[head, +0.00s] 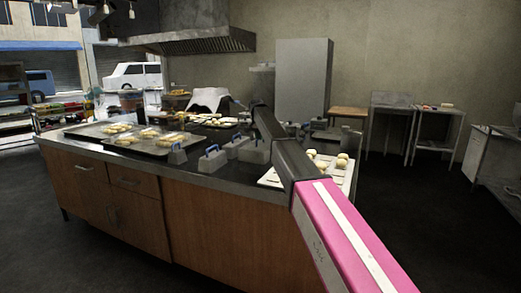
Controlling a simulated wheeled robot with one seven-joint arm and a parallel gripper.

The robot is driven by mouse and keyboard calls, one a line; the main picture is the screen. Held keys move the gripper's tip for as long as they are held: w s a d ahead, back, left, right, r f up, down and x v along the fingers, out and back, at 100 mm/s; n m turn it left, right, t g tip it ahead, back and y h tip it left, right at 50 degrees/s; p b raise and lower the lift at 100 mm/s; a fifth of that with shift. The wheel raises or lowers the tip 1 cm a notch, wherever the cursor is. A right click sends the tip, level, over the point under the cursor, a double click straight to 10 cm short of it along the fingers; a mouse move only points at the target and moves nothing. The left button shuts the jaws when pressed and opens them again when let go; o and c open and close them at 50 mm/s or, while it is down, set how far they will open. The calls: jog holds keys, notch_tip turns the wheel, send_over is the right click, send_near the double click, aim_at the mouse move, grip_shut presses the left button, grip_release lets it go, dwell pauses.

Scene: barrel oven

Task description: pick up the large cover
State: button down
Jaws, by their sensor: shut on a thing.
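A white, draped, cloth-like sheet, which I take to be the large cover (208,97), stands up in folds above the far side of the counter in the head view. My arm reaches out over the counter from the lower right. My gripper (234,101) is at its far end, small and dark, against the right edge of the white cover. It is shut on the cover there. The fingertips are too small to make out. Whether the cover's lower edge touches the trays behind the counter's middle cannot be told.
The counter (140,162) holds trays of pale dough pieces (154,143), several grey blocks with blue handles (212,162), and another dough tray (270,180) at right, partly behind my arm. A tall grey cabinet (303,78) stands behind. The floor at right is clear.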

jog(key=shift+r, duration=0.15)
jog(key=w+d+v, duration=0.1)
jog(key=w+v, duration=0.1)
jog(key=v, duration=0.9)
jog(key=shift+w+r, duration=0.25)
jog(key=shift+r, duration=0.3)
dwell(0.4)
